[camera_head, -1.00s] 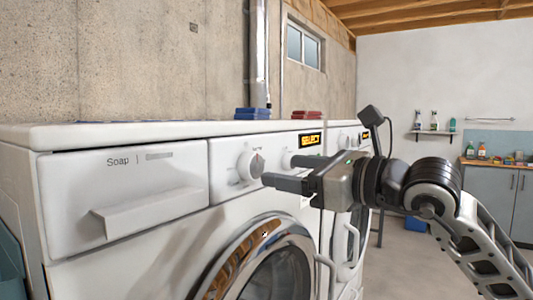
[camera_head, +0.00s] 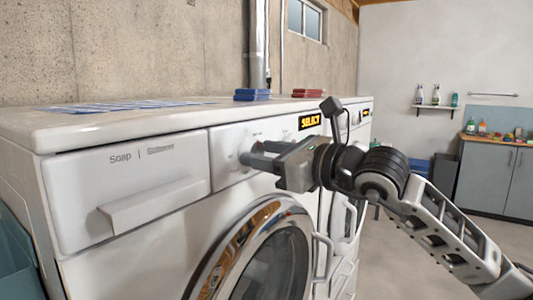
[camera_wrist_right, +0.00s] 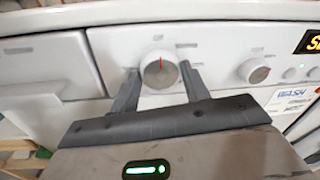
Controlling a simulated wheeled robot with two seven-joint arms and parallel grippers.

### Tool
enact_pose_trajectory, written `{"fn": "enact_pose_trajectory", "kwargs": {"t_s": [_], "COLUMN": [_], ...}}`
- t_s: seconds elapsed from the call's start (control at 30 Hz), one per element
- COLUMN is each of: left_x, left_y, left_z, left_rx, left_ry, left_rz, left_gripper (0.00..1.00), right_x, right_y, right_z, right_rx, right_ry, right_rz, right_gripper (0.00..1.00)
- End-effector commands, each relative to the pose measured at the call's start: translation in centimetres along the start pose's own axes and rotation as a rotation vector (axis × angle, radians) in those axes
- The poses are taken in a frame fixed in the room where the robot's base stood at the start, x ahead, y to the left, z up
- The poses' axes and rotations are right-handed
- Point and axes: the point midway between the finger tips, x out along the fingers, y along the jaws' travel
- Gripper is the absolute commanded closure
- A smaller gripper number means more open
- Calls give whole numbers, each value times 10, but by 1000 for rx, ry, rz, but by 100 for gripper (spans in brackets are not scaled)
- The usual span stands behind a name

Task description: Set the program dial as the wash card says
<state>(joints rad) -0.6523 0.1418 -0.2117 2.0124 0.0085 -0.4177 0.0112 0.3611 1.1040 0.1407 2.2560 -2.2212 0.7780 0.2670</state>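The washer's white front panel (camera_head: 225,140) carries a round program dial (camera_wrist_right: 161,72) with a red pointer line, which points roughly straight up in the right wrist view. My right gripper (camera_head: 252,152) reaches in from the right and largely hides the dial in the head view. In the right wrist view its two fingers stand apart, one on each side of the dial; whether they touch it is unclear. A lit display (camera_head: 310,121) reads SELECT. A white card with blue lettering (camera_wrist_right: 288,99), seemingly WASH, is on the front at the right. My left gripper is not in view.
A second, smaller knob (camera_wrist_right: 253,70) sits right of the dial. The soap drawer (camera_head: 130,185) is at the left and the round door (camera_head: 265,255) below. A blue-and-white sheet (camera_head: 125,106), a blue stack (camera_head: 252,95) and a red stack (camera_head: 307,93) lie on top.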

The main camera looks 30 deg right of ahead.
Motion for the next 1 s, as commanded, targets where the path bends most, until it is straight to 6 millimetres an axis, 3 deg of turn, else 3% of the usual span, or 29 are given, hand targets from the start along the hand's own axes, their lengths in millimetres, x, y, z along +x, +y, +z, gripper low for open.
{"fn": "enact_pose_trajectory", "kwargs": {"t_s": [0.47, 1.0], "left_x": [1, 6], "left_y": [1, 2], "left_z": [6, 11], "left_rx": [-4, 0], "left_ry": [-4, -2], "left_rz": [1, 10], "left_gripper": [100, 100], "right_x": [0, 0], "right_y": [0, -2], "right_z": [0, 1], "right_rx": [84, 547], "right_ry": [5, 42], "right_rz": [1, 9], "right_gripper": [77, 77]}}
